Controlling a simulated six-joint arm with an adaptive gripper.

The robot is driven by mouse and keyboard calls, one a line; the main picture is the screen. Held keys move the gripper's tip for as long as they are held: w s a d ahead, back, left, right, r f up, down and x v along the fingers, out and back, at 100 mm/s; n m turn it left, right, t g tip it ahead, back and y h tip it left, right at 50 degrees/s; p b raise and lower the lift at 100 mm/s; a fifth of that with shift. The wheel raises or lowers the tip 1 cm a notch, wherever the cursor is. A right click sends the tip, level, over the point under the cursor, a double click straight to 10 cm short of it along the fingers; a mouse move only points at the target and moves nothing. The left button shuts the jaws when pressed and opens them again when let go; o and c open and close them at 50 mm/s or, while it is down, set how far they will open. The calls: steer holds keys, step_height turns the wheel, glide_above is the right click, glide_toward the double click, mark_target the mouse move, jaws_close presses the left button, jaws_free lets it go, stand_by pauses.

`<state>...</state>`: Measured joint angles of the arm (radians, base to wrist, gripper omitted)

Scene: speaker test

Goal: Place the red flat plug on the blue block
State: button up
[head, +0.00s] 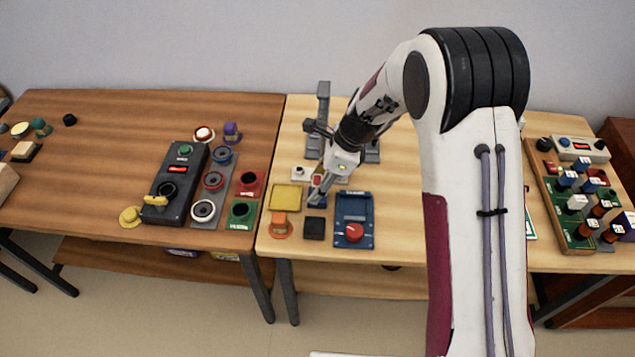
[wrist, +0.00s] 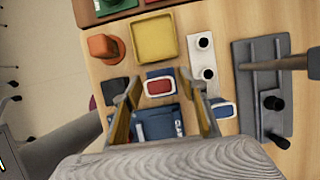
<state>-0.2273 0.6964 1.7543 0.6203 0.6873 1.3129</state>
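The red flat plug (wrist: 159,86) has a white rim and shows in the wrist view between my two fingers. It appears to lie on the blue block (wrist: 160,73), whose edge shows behind it. In the head view the blue block (head: 316,201) sits under my gripper (head: 317,193), which hides the plug there. In the wrist view my gripper (wrist: 164,105) is open, with a finger on each side of the plug and gaps between. Whether the plug is fully seated cannot be told.
A blue piece with a white rim (wrist: 223,109) lies beyond the right finger. A yellow tray (head: 285,196), orange piece (head: 281,226), black square (head: 314,229) and blue box with a red knob (head: 353,211) surround the spot. A grey stand (head: 323,103) rises behind.

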steer(key=shift+r, duration=0.1)
steer(key=v, duration=1.2)
steer(key=shift+s+d+r, duration=0.1)
stand_by(0.8)
steer(key=s+d+r+n+t+h, duration=0.1)
steer(key=s+d+r+n, duration=0.4)
steer(key=s+r, duration=0.2)
steer(key=s+d+r+n+t+h, duration=0.1)
steer(key=s+d+r+n+t, duration=0.1)
steer(key=s+d+r+n, duration=0.3)
steer(key=s+d+r+n+t+h, duration=0.1)
steer(key=s+d+n, duration=0.2)
steer(key=s, duration=0.5)
steer(key=s+d+r+n+t+h, duration=0.1)
steer(key=s+d+n, duration=0.3)
steer(key=s, duration=0.5)
steer(key=shift+d+r+n+t, duration=0.15)
steer(key=shift+r+n+t, duration=0.15)
steer(key=shift+n, duration=0.2)
